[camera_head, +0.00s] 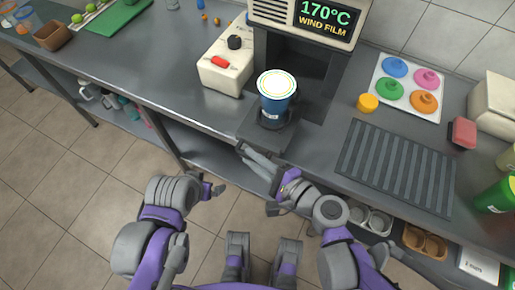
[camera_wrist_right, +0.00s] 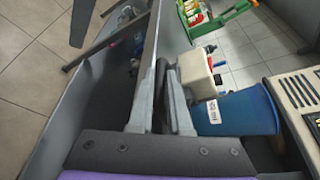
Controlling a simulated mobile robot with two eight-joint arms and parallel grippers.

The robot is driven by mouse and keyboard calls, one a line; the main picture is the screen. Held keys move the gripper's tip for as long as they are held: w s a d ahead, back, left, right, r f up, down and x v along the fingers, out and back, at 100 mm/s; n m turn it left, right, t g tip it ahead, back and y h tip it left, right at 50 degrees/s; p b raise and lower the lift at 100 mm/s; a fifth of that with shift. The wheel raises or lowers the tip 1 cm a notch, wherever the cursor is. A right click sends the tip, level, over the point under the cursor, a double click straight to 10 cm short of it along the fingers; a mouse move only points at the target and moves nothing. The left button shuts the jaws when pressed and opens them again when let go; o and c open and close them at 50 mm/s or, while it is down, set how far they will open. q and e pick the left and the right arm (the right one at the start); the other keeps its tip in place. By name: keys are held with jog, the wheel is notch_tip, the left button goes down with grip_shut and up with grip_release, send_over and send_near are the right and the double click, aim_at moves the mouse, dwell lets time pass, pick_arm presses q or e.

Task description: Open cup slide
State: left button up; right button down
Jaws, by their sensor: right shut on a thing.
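The sealing machine (camera_head: 270,10) stands on the counter with a lit display reading 170°C WIND FILM. A blue cup (camera_head: 272,105) with a pale round top sits upright on the dark cup slide (camera_head: 288,140), at the machine's front. It also shows at the right in the right wrist view (camera_wrist_right: 245,112). My right gripper (camera_head: 245,152) is at the slide's front edge. In the right wrist view its fingers (camera_wrist_right: 160,100) are closed around a dark curved bar, apparently the slide's handle. My left gripper (camera_head: 215,189) hangs in front of the counter, away from the slide; its jaws are unclear.
A cream box with a red lever (camera_head: 226,62) stands left of the machine. A dark ribbed mat (camera_head: 396,167) and a white tray of coloured lids (camera_head: 408,86) lie to the right. The counter (camera_head: 140,75) further left has clear room. A shelf runs below.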

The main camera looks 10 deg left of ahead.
jog(key=shift+s+f, duration=0.1)
jog(key=shift+f, duration=0.05)
jog(key=c, duration=0.9)
grip_release()
jog(key=shift+o, duration=0.2)
pick_arm(q)
jog(key=shift+d, duration=0.1)
pick_arm(e)
jog(key=shift+d, duration=0.1)
